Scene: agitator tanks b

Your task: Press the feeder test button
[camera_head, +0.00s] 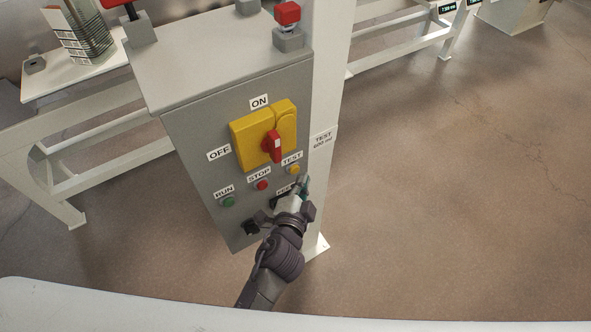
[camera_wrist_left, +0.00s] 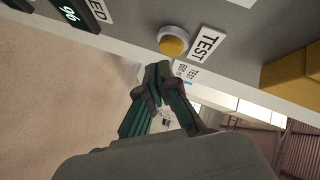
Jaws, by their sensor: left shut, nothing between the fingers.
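The feeder test button is a small yellow round button (camera_head: 294,169) under the TEST label (camera_head: 291,159) on the front of a grey control box (camera_head: 190,130). In the left wrist view the yellow button (camera_wrist_left: 173,42) sits in a pale ring beside its TEST label (camera_wrist_left: 207,43). My left gripper (camera_head: 304,184) is shut and empty, just below and right of the button in the head view. In the left wrist view its closed fingertips (camera_wrist_left: 158,72) are close below the button and look apart from it. My right gripper is not in view.
A red STOP button (camera_head: 262,185), a green RUN button (camera_head: 228,201) and a yellow switch plate with a red handle (camera_head: 273,146) share the panel. A display (camera_wrist_left: 75,12) is near the button. A white post (camera_head: 325,120) stands right of the box.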

